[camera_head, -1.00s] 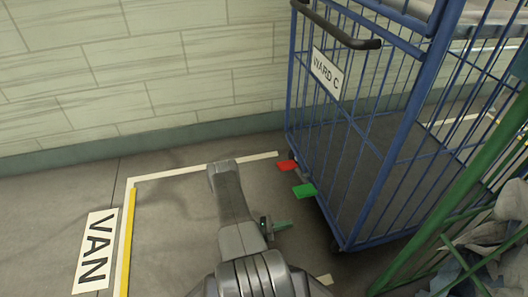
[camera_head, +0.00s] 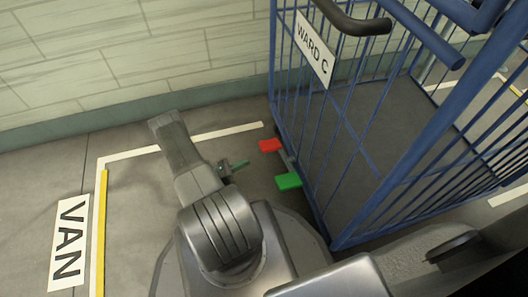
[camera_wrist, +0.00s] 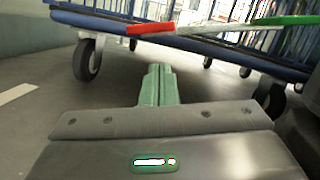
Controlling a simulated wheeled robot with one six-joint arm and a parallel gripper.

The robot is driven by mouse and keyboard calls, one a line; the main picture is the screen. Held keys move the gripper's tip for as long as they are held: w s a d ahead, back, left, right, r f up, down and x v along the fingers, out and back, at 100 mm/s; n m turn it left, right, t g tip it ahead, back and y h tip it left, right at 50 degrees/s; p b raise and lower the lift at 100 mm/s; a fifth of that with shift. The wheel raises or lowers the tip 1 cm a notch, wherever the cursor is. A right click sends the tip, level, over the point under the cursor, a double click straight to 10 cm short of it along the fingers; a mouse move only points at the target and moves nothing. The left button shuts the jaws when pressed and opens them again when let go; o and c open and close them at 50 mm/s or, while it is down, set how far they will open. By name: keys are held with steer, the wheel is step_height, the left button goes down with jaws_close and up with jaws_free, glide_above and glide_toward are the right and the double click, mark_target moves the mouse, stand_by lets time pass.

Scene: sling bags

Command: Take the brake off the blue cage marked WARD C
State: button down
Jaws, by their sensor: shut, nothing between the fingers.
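The blue cage (camera_head: 345,150) has upright bars and a white WARD C sign (camera_head: 314,48). Low on its near end are a red pedal (camera_head: 270,145) and a green pedal (camera_head: 288,181), side by side. My gripper (camera_head: 240,164) is shut and empty, low over the floor, left of the pedals and pointing at the cage. Its green fingers (camera_wrist: 158,85) are pressed together. No contact with either pedal shows.
A floor sign reading VAN (camera_head: 68,242) lies at the left beside a yellow line (camera_head: 101,230). A white line (camera_head: 190,140) runs along the pale wall (camera_head: 130,50). A caster (camera_wrist: 88,60) shows under the cage. Floor between the VAN sign and my arm is clear.

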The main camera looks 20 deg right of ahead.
steer(key=shift+d, duration=0.1)
steer(key=b+x, duration=0.2)
steer(key=x, duration=0.7)
steer(key=shift+d, duration=0.35)
steer(key=shift+d+r, duration=0.15)
steer(key=shift+r, duration=0.15)
